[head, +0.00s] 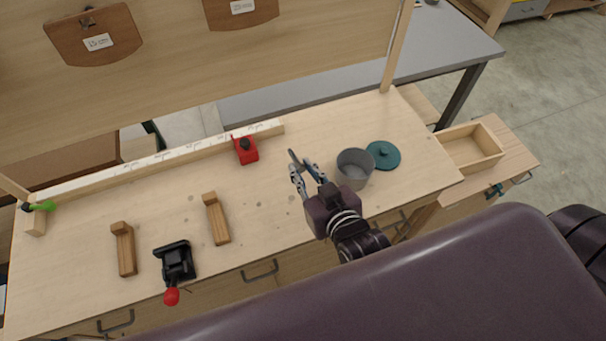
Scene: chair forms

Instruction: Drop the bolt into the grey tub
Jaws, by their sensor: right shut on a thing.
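The grey tub (354,169) stands open and upright on the right part of the wooden bench. My right gripper (299,163) is just left of the tub, above the bench top, with its fingers pointing up and left in the head view. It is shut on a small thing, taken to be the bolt. The bolt is mostly hidden by the fingers and too small to make out clearly. The inside of the tub shows only in part, and no bolt can be seen in it. My left gripper is not in view.
A teal lid (383,154) lies right of the tub. A red block (245,150) sits by the white ruler strip (160,160). Two wooden pieces (124,249) (216,219) and a black clamp with a red knob (176,263) lie at left. An open wooden drawer (471,149) is at right.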

